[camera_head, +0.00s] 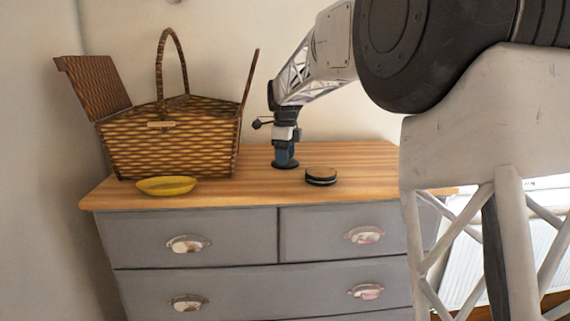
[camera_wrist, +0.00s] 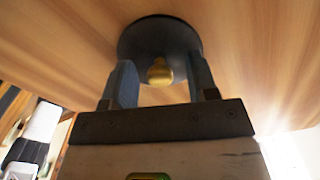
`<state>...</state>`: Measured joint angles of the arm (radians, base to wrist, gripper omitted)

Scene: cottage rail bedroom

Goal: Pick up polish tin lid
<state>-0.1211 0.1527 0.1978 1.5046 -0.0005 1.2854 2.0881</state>
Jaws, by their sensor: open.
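The polish tin lid looks to be the dark round disc with a small gold knob, lying on the wooden top; it shows in the wrist view (camera_wrist: 140,38) and, partly covered by my gripper, in the head view (camera_head: 285,165). My gripper (camera_wrist: 161,64) points down over the disc, also seen in the head view (camera_head: 285,158). Its two blue-grey fingers are apart, one on each side of the knob, with gaps visible. A low round dark tin (camera_head: 321,177) with a brown top and a pale band stands just to the right of the disc.
A wicker basket (camera_head: 165,148) with raised flaps and a tall handle stands left on the dresser top (camera_head: 245,190). A yellow dish (camera_head: 167,186) lies in front of it near the front edge. The top right of the tin is clear.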

